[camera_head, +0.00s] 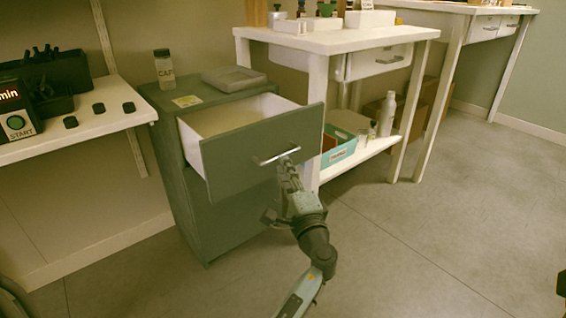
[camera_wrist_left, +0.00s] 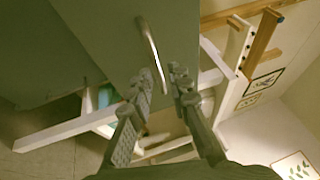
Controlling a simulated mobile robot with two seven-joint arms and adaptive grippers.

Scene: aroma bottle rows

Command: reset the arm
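My left gripper (camera_head: 286,168) is at the front of the pulled-out top drawer (camera_head: 262,150) of a grey cabinet, close by its metal handle (camera_head: 276,156). In the left wrist view the two fingers of the left gripper (camera_wrist_left: 163,72) are apart, with a visible gap. The lower end of the curved drawer handle (camera_wrist_left: 148,42) lies between or just beyond the fingertips, nearer the left finger. I cannot tell whether a finger touches it. The left forearm reaches up from the bottom of the head view. My right gripper cannot be made out.
A bottle (camera_head: 163,69) and a grey flat box (camera_head: 234,79) stand on the cabinet (camera_head: 225,220). A white table (camera_head: 345,41) with a lower shelf holding a teal box (camera_head: 340,148) and a white bottle (camera_head: 387,113) is close right. A timer shelf is left.

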